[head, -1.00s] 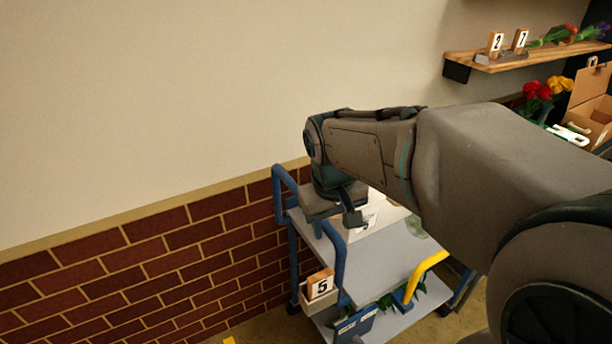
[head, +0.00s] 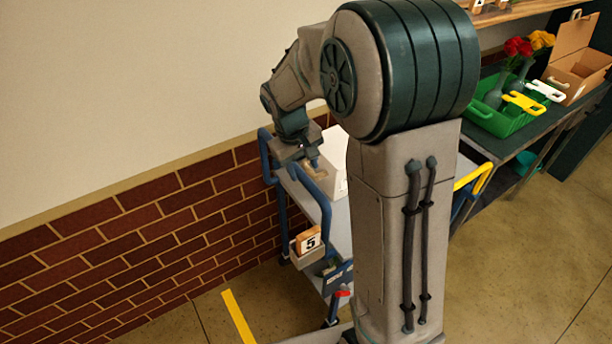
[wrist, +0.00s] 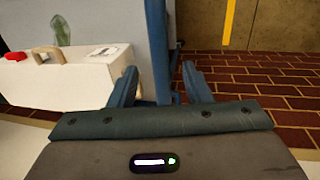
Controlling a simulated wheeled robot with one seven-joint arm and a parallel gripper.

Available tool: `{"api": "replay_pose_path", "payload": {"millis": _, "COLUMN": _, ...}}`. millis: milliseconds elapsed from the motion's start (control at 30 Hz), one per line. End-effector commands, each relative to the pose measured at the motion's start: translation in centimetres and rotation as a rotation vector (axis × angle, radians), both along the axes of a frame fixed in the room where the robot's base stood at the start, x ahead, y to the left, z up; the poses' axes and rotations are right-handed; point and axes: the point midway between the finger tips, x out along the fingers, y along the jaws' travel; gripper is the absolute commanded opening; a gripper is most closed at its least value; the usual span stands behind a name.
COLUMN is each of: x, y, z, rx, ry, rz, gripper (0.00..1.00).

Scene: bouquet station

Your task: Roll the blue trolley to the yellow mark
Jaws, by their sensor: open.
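The blue trolley (head: 322,207) stands by the brick wall in the head view, with pale shelves and blue end rails; my arm hides its middle. The yellow mark (head: 238,316) is a strip on the floor left of the trolley; a yellow strip (wrist: 229,20) also shows in the wrist view.
A white box (head: 334,160) sits on the trolley's top. A block numbered 5 (head: 308,240) is in a small bin at its near end. A yellow bar (head: 473,176) is at the right. A bench with a green crate (head: 492,122) stands beyond. Floor around the yellow strip looks clear.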

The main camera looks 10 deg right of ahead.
Motion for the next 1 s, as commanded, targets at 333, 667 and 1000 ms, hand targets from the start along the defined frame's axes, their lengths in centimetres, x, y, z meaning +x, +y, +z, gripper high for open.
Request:
{"api": "replay_pose_path", "payload": {"millis": 333, "x": 0.3, "y": -1.0, "z": -4.7, "rx": -0.001, "ry": 0.002, "rz": -0.001, "gripper": 0.44}}
{"api": "replay_pose_path", "payload": {"millis": 667, "x": 0.3, "y": -1.0, "z": -5.2, "rx": 0.0, "ry": 0.0, "rz": -0.002, "gripper": 0.44}}
{"api": "replay_pose_path", "payload": {"millis": 1000, "x": 0.3, "y": -1.0, "z": -5.1, "rx": 0.0, "ry": 0.0, "rz": -0.002, "gripper": 0.0}}
